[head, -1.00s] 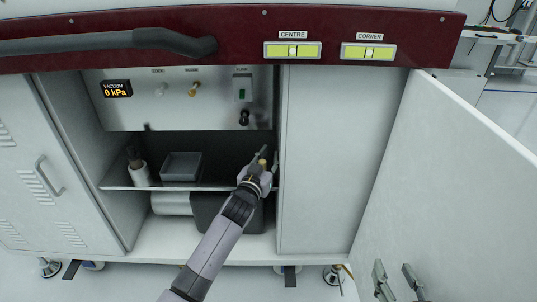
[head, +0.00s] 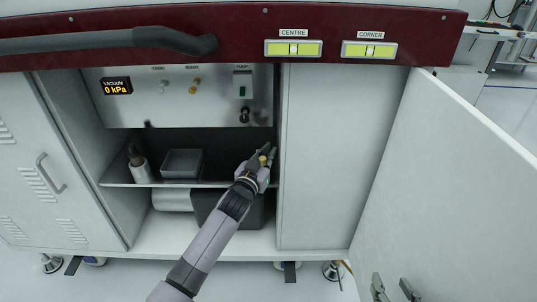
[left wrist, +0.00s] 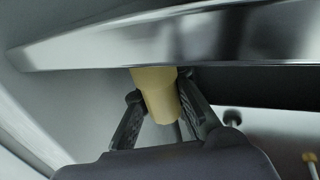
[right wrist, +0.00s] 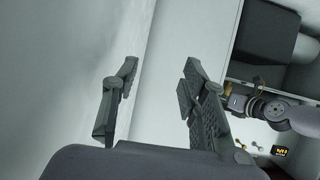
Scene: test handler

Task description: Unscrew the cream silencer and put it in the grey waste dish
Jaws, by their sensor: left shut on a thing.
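The cream silencer (left wrist: 158,97) is a short tapered cylinder between the two fingers of my left gripper (left wrist: 165,112) in the left wrist view. The fingers touch it from both sides. One end of it meets the edge of the shiny shelf, and its joint there is hidden. In the head view my left gripper (head: 265,156) is at the right end of the cabinet shelf, with little of the silencer showing. The grey waste dish (head: 182,163), square and open, stands on the shelf to the left. My right gripper (right wrist: 160,90) is open and empty; its fingertips show at lower right in the head view (head: 394,288).
The cabinet's right wall (head: 315,160) is close beside my left gripper. A panel (head: 170,95) with knobs and a display hangs above the shelf. An open door (head: 450,190) stands at right.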

